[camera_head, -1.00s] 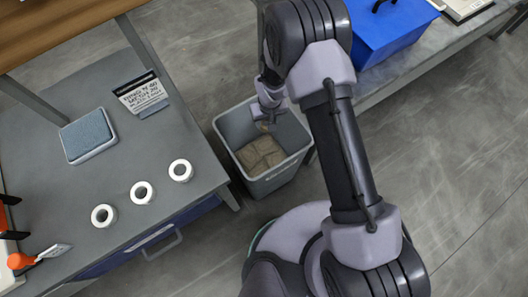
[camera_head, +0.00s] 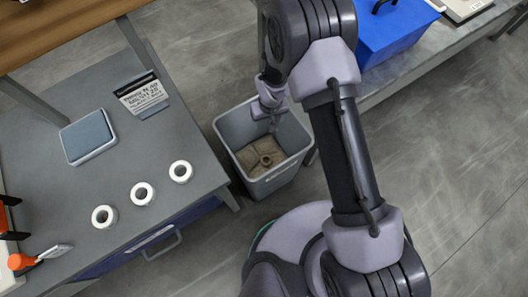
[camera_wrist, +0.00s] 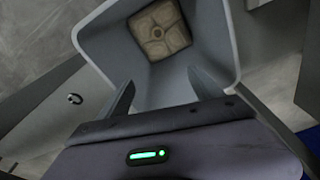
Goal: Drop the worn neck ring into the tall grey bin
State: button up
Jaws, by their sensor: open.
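The tall grey bin (camera_head: 284,178) stands on the floor beside the bench; its inside also shows in the wrist view (camera_wrist: 218,45).
Three white rings (camera_head: 142,193) sit in a row on the grey bench (camera_head: 60,225). A grey-blue pad (camera_head: 88,137) and a label stand (camera_head: 142,95) are behind them. An orange-handled tool (camera_head: 35,258) lies front left. A blue box (camera_head: 395,35) stands on the other bench.

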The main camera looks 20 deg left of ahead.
notch_tip(320, 180, up, 14)
jog(key=s+d+p, duration=0.1)
jog(key=p, duration=0.3)
jog(key=shift+s, duration=0.25)
jog(key=shift+f, duration=0.15)
